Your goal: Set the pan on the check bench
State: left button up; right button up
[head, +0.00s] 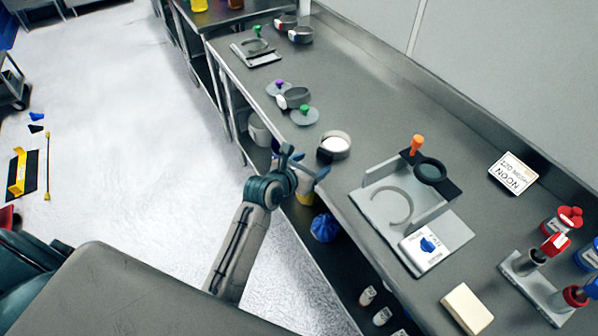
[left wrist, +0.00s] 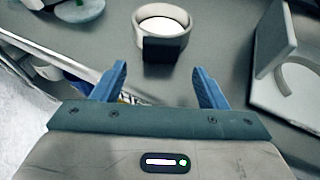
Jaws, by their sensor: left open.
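A round grey pan (head: 334,147) with white powder in it stands on the long steel bench (head: 375,125). In the left wrist view the pan (left wrist: 178,42) shows a dark tab facing my gripper. My left gripper (head: 305,163) is open and empty at the bench's front edge, just short of the pan. Its blue fingers (left wrist: 158,88) point toward the tab without reaching around it. Other round pans or rings and lids stand farther along the bench. I cannot tell which surface is the check bench. My right gripper is not in view.
A grey stand (head: 440,215) with a ring outline and a black holder is right of the pan. A card reading NOON (head: 513,173), a cream block (head: 467,308) and red-topped containers (head: 562,220) lie beyond.

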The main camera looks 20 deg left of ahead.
pick_arm(q)
jog(key=v, duration=0.7)
jog(key=s+a+f+m+g+y, duration=0.1)
jog(key=s+a+f+m+g, duration=0.3)
jog(key=f, duration=0.8)
jog(key=s+f+m+y, duration=0.1)
jog(key=s+f+m, duration=0.35)
jog(key=f, duration=0.75)
jog(key=s+a+f+m+g+y, duration=0.15)
jog(key=f+m, duration=0.45)
jog(key=f, duration=0.6)
jog(key=s+a+f+m+g, duration=0.1)
jog(key=s+f+m, duration=0.5)
jog(key=s, duration=0.6)
jog(key=s+a+f+m+g, duration=0.2)
jog(key=s+f+m, duration=0.4)
jog(key=s, duration=0.5)
jog(key=s+a+f+m+g, duration=0.2)
jog(key=s+f+m+g, duration=0.1)
jog(key=s+f+m, duration=0.4)
jog(key=s+f, duration=0.3)
jog(key=s, duration=0.2)
jog(key=shift+s+y+b, duration=0.3)
jog(key=shift+y, duration=0.05)
